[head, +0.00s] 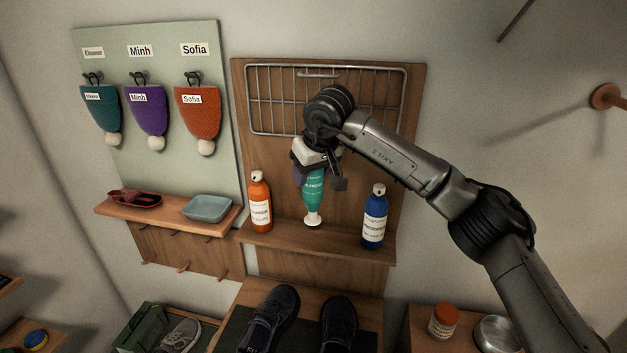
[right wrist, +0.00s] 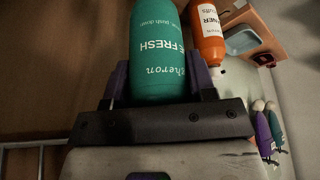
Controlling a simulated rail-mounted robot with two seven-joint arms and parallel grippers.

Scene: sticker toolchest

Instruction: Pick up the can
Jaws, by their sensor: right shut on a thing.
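A teal can (head: 313,191) with a white cap at its lower end is in my right gripper (head: 315,178) above the wooden shelf, between an orange bottle and a blue bottle. My right gripper is shut on it. In the right wrist view the teal can (right wrist: 158,45) sits between the two purple fingers, its lettering partly readable as "FRESH". I cannot tell whether the cap touches the shelf. My left gripper is not in view.
An orange bottle (head: 260,203) and a blue bottle (head: 375,217) stand on the shelf (head: 340,246) either side of the can. A wire basket (head: 270,100) hangs behind my wrist. Dark shoes (head: 272,320) lie below. A blue-grey tray (head: 207,207) is on the left shelf.

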